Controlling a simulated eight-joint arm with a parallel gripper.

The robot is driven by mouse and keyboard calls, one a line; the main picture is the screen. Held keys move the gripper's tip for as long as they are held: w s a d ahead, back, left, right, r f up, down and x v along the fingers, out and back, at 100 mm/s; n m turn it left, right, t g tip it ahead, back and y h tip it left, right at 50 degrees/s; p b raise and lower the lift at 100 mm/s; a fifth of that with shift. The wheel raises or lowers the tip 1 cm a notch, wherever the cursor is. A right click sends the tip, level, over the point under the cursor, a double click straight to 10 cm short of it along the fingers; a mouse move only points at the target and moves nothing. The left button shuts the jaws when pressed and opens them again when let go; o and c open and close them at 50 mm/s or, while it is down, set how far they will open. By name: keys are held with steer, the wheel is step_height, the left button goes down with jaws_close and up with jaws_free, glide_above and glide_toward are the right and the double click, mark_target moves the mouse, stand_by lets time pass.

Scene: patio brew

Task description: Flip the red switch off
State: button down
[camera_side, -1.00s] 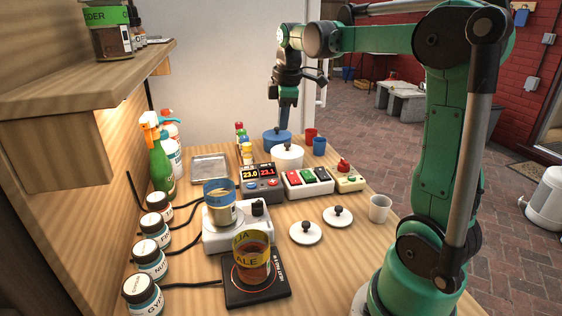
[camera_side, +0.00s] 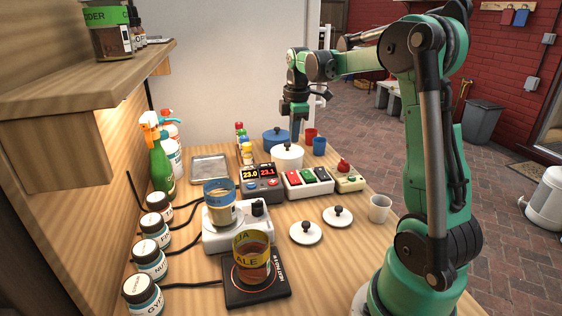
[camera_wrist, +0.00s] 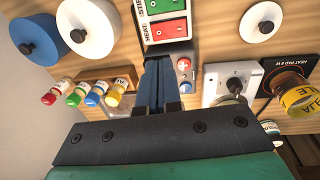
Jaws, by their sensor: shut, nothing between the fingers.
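A white switch box (camera_side: 318,188) stands on the table with coloured rocker switches on top. The red switch (camera_side: 293,177) is at its left end, beside a green one (camera_side: 307,176). In the wrist view the red switch (camera_wrist: 168,29) is next to the label HEAT. Which way it is tipped I cannot tell. My gripper (camera_side: 295,136) is shut and empty, pointing down above and behind the box, near the pots. In the wrist view its blue fingers (camera_wrist: 160,66) are together below the switch box in the picture; I see no contact.
A display unit (camera_side: 262,183) stands left of the switch box, and a cream box with a red button (camera_side: 344,167) stands right. A white pot (camera_side: 287,156) and a blue pot (camera_side: 276,138) are behind. Small colour-capped bottles (camera_side: 247,153) stand near them. Two lids (camera_side: 306,232) lie in front.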

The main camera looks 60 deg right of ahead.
mark_target(292, 174)
steer(key=f, duration=0.9)
steer(key=shift+w+d+f, duration=0.25)
steer(key=shift+w+d, duration=0.15)
steer(key=shift+f, duration=0.1)
steer(key=shift+w+f, duration=0.1)
steer(key=shift+f, duration=0.05)
steer(key=shift+s+a+r, duration=0.25)
steer(key=shift+s+a, duration=0.25)
steer(key=shift+s, duration=0.05)
steer(key=shift+r, duration=0.1)
step_height(292, 174, up, 14)
steer(key=w+d, duration=0.1)
steer(key=shift+d, duration=0.15)
steer(key=shift+w, duration=0.1)
